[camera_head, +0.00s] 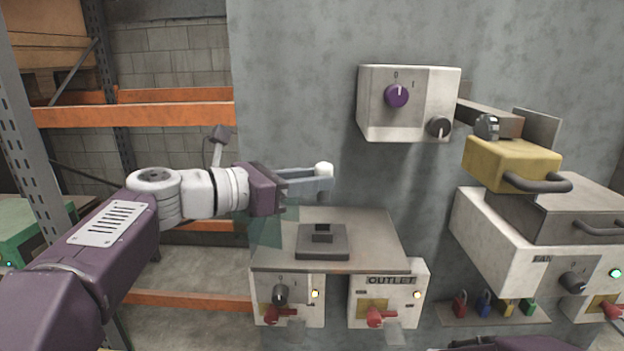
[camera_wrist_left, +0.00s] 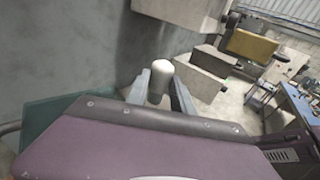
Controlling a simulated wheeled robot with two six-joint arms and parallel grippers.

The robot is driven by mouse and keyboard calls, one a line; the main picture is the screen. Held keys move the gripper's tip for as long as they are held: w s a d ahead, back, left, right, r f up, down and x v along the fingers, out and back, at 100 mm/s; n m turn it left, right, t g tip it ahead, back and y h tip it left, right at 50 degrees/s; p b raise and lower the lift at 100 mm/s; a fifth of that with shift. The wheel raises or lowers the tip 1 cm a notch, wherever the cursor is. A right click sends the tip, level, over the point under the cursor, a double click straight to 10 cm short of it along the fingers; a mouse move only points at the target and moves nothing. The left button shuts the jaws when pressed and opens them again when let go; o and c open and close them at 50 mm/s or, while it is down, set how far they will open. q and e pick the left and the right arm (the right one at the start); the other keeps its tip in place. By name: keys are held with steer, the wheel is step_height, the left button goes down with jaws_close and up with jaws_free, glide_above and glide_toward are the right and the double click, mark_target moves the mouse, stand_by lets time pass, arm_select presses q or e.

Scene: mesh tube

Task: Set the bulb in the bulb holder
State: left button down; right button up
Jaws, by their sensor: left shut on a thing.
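The white bulb (camera_head: 324,170) is between the fingertips of my left gripper (camera_head: 312,178), which is shut on it. It also shows in the left wrist view (camera_wrist_left: 159,78), with its rounded end beyond the grey fingers (camera_wrist_left: 163,95). Below the gripper, a dark square block with a raised middle (camera_head: 322,241), which looks like the bulb holder, sits on top of the outlet unit (camera_head: 375,256). The bulb is held above it, clearly apart. My right gripper is not in view.
A white box with a purple knob (camera_head: 397,96) is on the wall above right. A yellow-topped machine (camera_head: 512,162) stands at the right. Red levers (camera_head: 381,317) stick out of the outlet unit's front. A translucent green panel (camera_head: 272,230) is beside the unit. Orange shelving is at the left.

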arm_select(q)
steer(key=shift+f+b, duration=0.45)
steer(key=shift+f, duration=0.05)
stand_by(0.3)
steer(key=c, duration=1)
jaws_free()
steer(key=shift+f, duration=0.1)
steer(key=shift+b+v, duration=1.65)
steer(key=shift+v, duration=2.85)
